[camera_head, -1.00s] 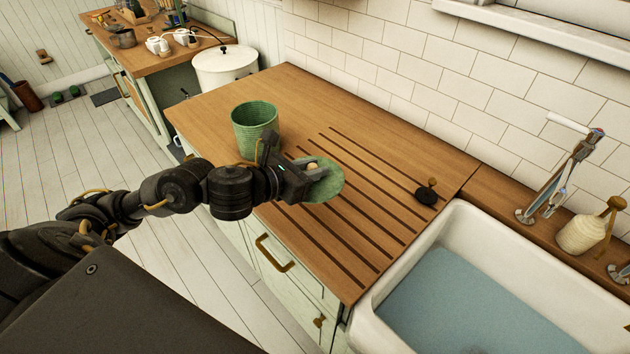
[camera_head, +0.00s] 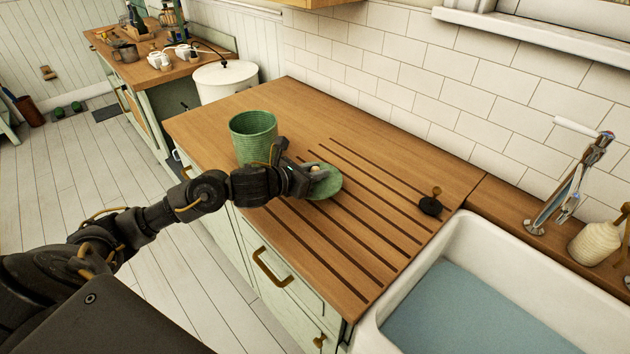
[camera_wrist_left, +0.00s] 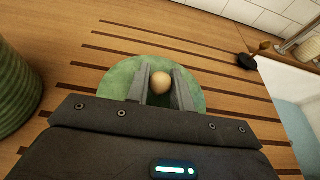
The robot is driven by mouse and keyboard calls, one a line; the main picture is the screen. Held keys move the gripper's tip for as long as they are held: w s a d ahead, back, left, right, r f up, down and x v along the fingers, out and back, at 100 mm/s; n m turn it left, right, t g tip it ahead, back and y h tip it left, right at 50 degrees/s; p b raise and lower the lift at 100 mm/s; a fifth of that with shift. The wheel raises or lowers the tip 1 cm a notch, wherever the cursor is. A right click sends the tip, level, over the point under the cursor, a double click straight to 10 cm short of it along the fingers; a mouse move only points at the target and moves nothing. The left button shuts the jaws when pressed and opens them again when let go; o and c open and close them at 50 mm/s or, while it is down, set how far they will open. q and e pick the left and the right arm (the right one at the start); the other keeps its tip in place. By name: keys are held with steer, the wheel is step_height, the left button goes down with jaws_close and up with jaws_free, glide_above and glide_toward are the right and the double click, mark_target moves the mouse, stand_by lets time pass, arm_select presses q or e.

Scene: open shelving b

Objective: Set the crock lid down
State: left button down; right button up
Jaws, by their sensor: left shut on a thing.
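The crock lid (camera_head: 326,186) is a green disc with a pale round knob (camera_wrist_left: 160,83). My left gripper (camera_head: 312,170) is shut on the knob, and its two fingers stand on either side of it in the left wrist view (camera_wrist_left: 161,90). The lid is level, at or just above the grooved part of the wooden counter (camera_head: 360,215); I cannot tell if it touches. The green crock (camera_head: 254,140) stands open on the counter behind my gripper, and its side shows at the left of the wrist view (camera_wrist_left: 15,90). My right gripper is not in view.
A tap (camera_head: 570,185) and a cream bottle (camera_head: 595,242) stand at the right. The counter behind the crock is clear.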

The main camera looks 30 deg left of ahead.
arm_select(q)
steer(key=f, duration=0.3)
steer(key=shift+w+a+f+p, duration=0.1)
steer(key=shift+w+p, duration=0.1)
steer(key=shift+p, duration=0.15)
steer(key=shift+f, duration=0.15)
steer(key=shift+f, duration=0.2)
steer(key=c, duration=1.2)
jaws_free()
steer(key=shift+c, duration=0.2)
steer(key=shift+r, duration=0.1)
